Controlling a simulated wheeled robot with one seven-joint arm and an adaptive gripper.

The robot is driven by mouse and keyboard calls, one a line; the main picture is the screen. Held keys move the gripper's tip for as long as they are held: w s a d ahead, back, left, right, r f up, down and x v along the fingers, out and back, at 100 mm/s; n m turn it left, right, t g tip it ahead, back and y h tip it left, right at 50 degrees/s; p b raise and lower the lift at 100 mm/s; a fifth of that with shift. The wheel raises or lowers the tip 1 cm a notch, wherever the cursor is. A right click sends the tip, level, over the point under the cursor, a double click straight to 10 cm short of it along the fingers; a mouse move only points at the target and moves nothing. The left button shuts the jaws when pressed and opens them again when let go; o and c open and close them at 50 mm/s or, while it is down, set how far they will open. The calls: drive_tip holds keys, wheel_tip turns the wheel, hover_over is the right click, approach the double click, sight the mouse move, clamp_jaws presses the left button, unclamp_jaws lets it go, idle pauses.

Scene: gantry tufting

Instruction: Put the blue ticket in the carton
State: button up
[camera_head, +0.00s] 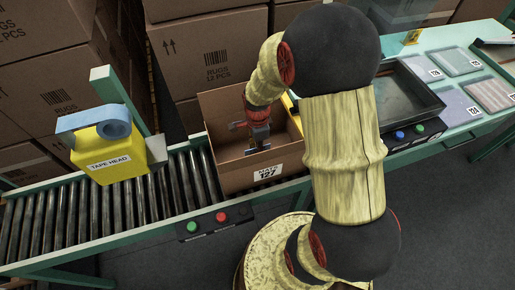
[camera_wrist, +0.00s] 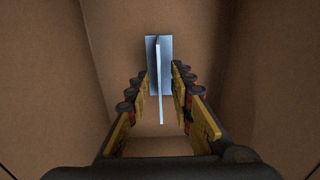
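The brown carton (camera_head: 232,176) stands open on the roller conveyor, with a white label reading 127 on its front. My gripper (camera_head: 258,143) reaches down inside it. In the wrist view my gripper (camera_wrist: 161,105) has its fingers apart, with a visible gap on either side of the pale blue ticket (camera_wrist: 160,85). The ticket shows as a flat plate with a thin upright fin towards the camera. It is inside the carton walls; whether it touches the floor I cannot tell. In the head view only a small bluish bit shows below the fingers.
A yellow tape head (camera_head: 100,150) with a blue roll stands left of the carton. A button box (camera_head: 215,222) is on the conveyor's front rail. Right of my arm are a dark tray (camera_head: 405,95) and several numbered cards (camera_head: 460,62) on a green table. Stacked cartons stand behind.

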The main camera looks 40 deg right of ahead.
wheel_tip(320, 180, up, 12)
drive_tip(key=p, duration=0.3)
drive_tip(key=s+a+r+n+t, duration=0.2)
drive_tip(key=s+a+r+n, duration=0.4)
drive_tip(key=r+n, duration=0.4)
drive_tip(key=s+a+r+n+t, duration=0.3)
drive_tip(key=s+a+r+n, duration=0.3)
drive_tip(key=r+n, duration=0.4)
drive_tip(key=shift+s+a+r+n+t, duration=0.25)
drive_tip(key=shift+s+r+n+t, duration=0.15)
drive_tip(key=shift+n, duration=0.2)
